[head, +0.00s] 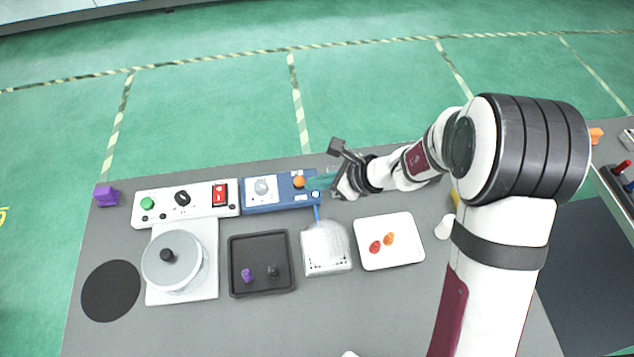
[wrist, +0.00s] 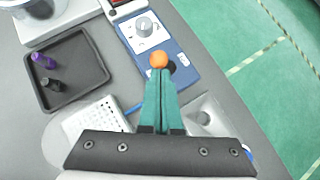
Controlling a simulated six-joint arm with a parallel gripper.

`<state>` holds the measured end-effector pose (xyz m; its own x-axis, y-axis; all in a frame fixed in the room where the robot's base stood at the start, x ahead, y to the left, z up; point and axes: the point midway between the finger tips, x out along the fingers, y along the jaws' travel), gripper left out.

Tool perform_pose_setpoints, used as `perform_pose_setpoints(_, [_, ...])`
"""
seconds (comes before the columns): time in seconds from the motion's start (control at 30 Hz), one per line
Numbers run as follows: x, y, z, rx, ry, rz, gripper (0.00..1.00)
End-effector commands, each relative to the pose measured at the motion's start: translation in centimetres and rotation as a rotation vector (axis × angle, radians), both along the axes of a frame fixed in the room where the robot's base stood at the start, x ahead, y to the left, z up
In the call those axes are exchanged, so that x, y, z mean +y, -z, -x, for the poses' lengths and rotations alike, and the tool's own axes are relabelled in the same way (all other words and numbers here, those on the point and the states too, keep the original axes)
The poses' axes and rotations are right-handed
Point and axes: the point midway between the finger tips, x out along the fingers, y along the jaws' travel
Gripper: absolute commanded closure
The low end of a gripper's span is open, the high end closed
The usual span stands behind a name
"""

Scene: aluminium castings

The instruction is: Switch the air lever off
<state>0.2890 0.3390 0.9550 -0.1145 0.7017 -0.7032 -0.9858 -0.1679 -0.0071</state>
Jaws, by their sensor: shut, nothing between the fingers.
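The air lever's orange knob (head: 299,182) is at the right part of a blue panel (head: 280,204) at the back of the bench. The knob (wrist: 159,59) and blue panel (wrist: 128,32) also show in the wrist view. My gripper (head: 313,183) is just right of the knob. Its teal fingers (wrist: 160,76) are shut and empty, with the tips at the knob's lower edge in the wrist view. I cannot tell whether they touch it. The lever's stem and lower mount are mostly hidden by the fingers.
A grey dial (head: 262,188) is left of the knob on the panel. A white control box (head: 165,217) stands further left. In front are a black tray (head: 262,288) with purple and dark pieces, a white perforated plate (head: 325,262) and a white tray (head: 407,260) with orange and red pieces.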

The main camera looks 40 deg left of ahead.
Motion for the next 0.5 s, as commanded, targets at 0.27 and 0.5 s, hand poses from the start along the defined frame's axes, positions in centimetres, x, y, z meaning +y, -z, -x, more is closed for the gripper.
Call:
perform_pose_setpoints(0.27, [0.31,-0.24,-0.31,0.033,-0.001,0.034,1.00])
perform_pose_setpoints(0.5, [0.62,-0.46,-0.60,0.071,-0.001,0.073,1.00])
